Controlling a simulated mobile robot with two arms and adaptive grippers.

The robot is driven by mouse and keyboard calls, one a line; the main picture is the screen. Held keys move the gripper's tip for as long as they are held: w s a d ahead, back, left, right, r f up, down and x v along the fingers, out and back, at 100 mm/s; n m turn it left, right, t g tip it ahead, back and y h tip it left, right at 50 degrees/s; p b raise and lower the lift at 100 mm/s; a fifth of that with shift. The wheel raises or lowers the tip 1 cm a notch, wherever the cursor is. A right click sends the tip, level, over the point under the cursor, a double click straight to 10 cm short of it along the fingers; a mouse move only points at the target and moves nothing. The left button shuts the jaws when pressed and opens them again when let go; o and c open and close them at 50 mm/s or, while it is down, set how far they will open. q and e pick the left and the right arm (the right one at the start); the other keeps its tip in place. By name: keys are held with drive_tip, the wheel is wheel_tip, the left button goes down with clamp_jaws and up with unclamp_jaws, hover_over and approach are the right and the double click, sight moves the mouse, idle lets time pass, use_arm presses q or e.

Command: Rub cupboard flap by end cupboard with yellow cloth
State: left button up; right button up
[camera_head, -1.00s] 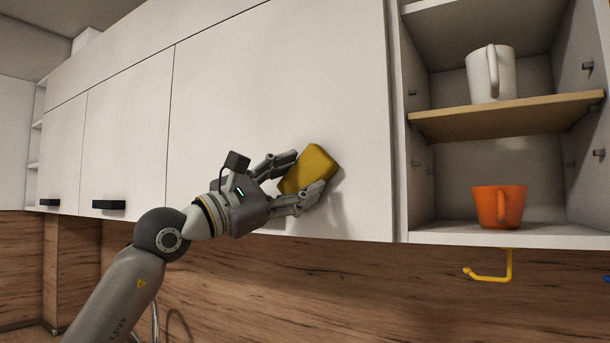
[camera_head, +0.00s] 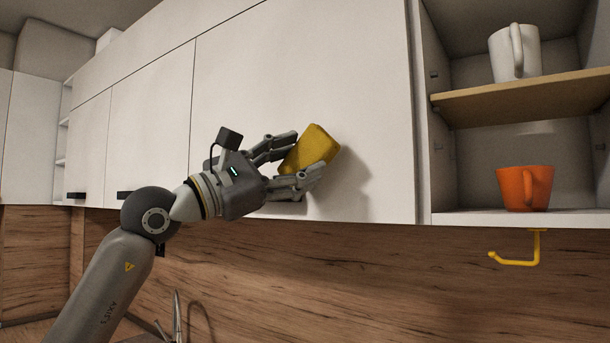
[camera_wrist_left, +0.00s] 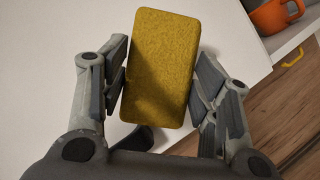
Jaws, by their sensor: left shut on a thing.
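The yellow cloth (camera_head: 311,150) is a thick, sponge-like block in front of the white cupboard flap (camera_head: 300,70), beside the open end cupboard (camera_head: 424,130). My left gripper (camera_head: 306,158) is shut on it, with a finger along each side. The cloth is held at the lower right part of the flap; its shadow falls just beside it, and I cannot tell whether it touches. In the left wrist view the cloth (camera_wrist_left: 164,65) stands between the fingers, with the flap (camera_wrist_left: 75,60) behind. My right gripper is not in view.
The open cupboard holds a white mug (camera_head: 515,53) on a wooden shelf (camera_head: 520,93) and an orange mug (camera_head: 524,188) below. A yellow hook (camera_head: 517,258) hangs underneath. A tap (camera_head: 177,318) stands low, near my left arm. Neighbouring doors have black handles (camera_head: 124,195).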

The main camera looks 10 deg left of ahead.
use_arm(q)
drive_tip(key=shift+s+a, duration=0.25)
drive_tip(key=shift+s, duration=0.35)
drive_tip(key=shift+s+b, duration=0.15)
drive_tip(key=shift+b, duration=0.15)
drive_tip(key=shift+s+a+f+b, duration=0.1)
drive_tip(key=shift+s+a+b, duration=0.2)
drive_tip(key=shift+s, duration=0.15)
drive_tip(key=shift+s+a+b, duration=0.15)
drive_tip(key=shift+s+b, duration=0.15)
drive_tip(key=shift+s, duration=0.15)
drive_tip(key=shift+s+a, duration=0.15)
drive_tip(key=shift+s, duration=0.25)
